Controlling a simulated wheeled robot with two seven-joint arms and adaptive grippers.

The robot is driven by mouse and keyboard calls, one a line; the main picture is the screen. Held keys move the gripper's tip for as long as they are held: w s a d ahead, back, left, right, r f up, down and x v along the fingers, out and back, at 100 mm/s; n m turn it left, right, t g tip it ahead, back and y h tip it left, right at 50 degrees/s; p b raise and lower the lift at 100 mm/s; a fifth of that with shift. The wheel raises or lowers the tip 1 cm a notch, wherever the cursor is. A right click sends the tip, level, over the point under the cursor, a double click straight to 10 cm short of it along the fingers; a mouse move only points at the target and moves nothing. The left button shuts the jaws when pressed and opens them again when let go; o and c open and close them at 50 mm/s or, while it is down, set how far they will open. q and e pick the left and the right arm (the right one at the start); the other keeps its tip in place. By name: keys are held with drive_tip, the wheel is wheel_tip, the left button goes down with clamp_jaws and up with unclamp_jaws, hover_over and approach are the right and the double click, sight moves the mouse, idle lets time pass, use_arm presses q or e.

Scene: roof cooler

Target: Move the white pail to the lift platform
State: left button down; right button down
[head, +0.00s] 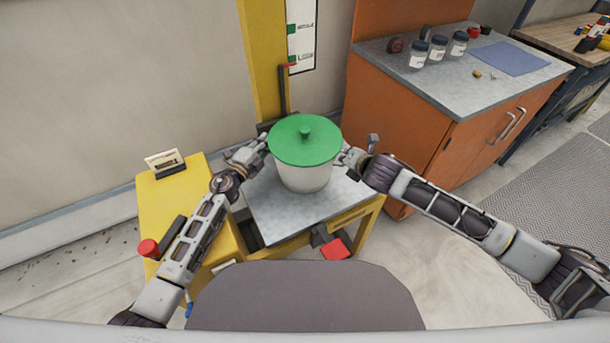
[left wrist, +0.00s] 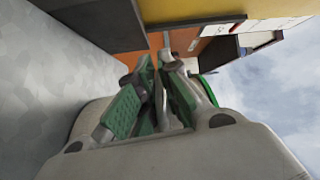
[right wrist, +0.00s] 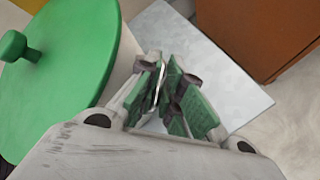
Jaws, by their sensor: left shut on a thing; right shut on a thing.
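The white pail (head: 304,177) with a green knobbed lid (head: 305,139) is upright over the grey metal top of the yellow-framed lift platform (head: 285,222). I cannot tell whether its base touches the platform. My left gripper (head: 263,143) is at the pail's left side and my right gripper (head: 344,157) at its right side. In the left wrist view the green-padded fingers (left wrist: 157,95) are closed on a thin handle part. In the right wrist view the fingers (right wrist: 163,95) are closed on a thin pale handle part beside the lid (right wrist: 65,70).
A yellow box (head: 165,205) with a red button (head: 148,248) stands left of the platform. An orange cabinet (head: 400,110) with several jars (head: 438,48) stands at the right. A yellow post (head: 263,60) rises behind. A red pedal (head: 335,249) is low in front.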

use_arm(q)
drive_tip(key=c, duration=1.7)
unclamp_jaws()
drive_tip(key=shift+d, duration=0.2)
use_arm(e)
drive_tip(key=c, duration=1.7)
unclamp_jaws()
drive_tip(key=shift+a, duration=0.15)
use_arm(q)
drive_tip(key=shift+o, duration=0.4)
drive_tip(key=shift+a, duration=0.1)
use_arm(e)
drive_tip(key=shift+o, duration=0.7)
use_arm(q)
drive_tip(key=shift+s+a, duration=0.15)
drive_tip(key=v, duration=0.7)
drive_tip(key=shift+s, duration=0.3)
drive_tip(key=shift+a+f, duration=0.1)
use_arm(e)
drive_tip(key=shift+s+d+r, duration=0.15)
drive_tip(key=shift+s+d, duration=0.05)
drive_tip(key=v, duration=1.1)
drive_tip(key=shift+s+r, duration=0.15)
drive_tip(key=shift+s, duration=0.1)
drive_tip(key=shift+r, duration=0.15)
